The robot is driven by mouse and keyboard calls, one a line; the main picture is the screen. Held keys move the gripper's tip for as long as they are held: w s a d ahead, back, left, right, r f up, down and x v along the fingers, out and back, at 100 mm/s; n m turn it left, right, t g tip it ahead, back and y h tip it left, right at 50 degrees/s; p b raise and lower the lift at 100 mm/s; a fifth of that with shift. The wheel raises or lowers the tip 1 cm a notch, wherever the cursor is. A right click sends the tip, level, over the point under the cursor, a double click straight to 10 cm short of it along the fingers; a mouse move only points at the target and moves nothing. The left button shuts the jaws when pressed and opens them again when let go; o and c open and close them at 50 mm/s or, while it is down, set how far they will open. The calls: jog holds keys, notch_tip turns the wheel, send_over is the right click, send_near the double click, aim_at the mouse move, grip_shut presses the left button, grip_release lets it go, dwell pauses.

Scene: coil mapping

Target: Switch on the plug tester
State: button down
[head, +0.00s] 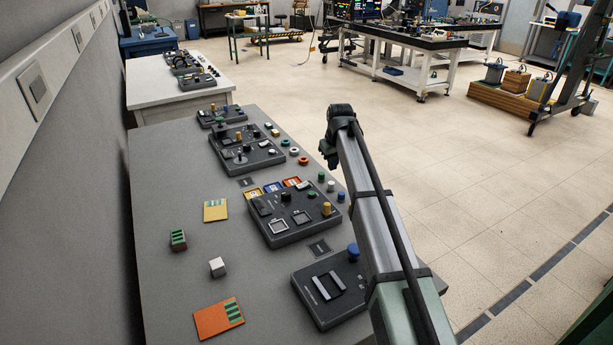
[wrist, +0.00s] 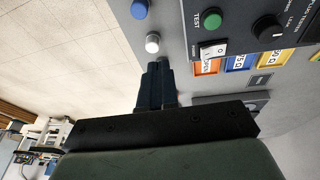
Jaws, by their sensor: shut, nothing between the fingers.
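The plug tester (head: 280,231) is a dark grey box on the bench, with a black knob, a green button and square frames on top. In the wrist view the tester (wrist: 240,50) fills the upper right. Its green TEST button (wrist: 211,20) and a white rocker switch (wrist: 213,49) with red marks show there; I cannot tell which way the rocker is tipped. My gripper (wrist: 156,70) is shut and empty, with its tips left of the rocker and apart from it in the picture. In the head view my gripper (head: 328,152) is beyond the tester's right side, its fingertips unclear.
Orange, blue and yellow cards (wrist: 241,63) lie beside the tester. Loose white (wrist: 152,43) and blue (wrist: 139,8) round pieces stand near the bench edge. Another control box (head: 246,157) lies beyond, and a box with a handle (head: 327,290) lies nearer. Open floor is to the right.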

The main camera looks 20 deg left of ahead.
notch_tip(320, 180, up, 7)
send_over(306, 182)
jog(key=s+d, duration=0.2)
jog(key=s, duration=0.2)
jog(key=shift+w+a+n+y, duration=0.1)
jog(key=shift+a+n+y, duration=0.15)
jog(key=shift+n+y, duration=0.05)
jog(key=shift+f, duration=0.1)
jog(key=x, duration=0.8)
jog(key=d+x, duration=0.1)
jog(key=x, duration=0.3)
jog(key=shift+f, duration=1)
jog(key=shift+w+d+f+g+y, duration=0.1)
jog(key=shift+d+f+g+y, duration=0.1)
jog(key=shift+f+g+y, duration=0.25)
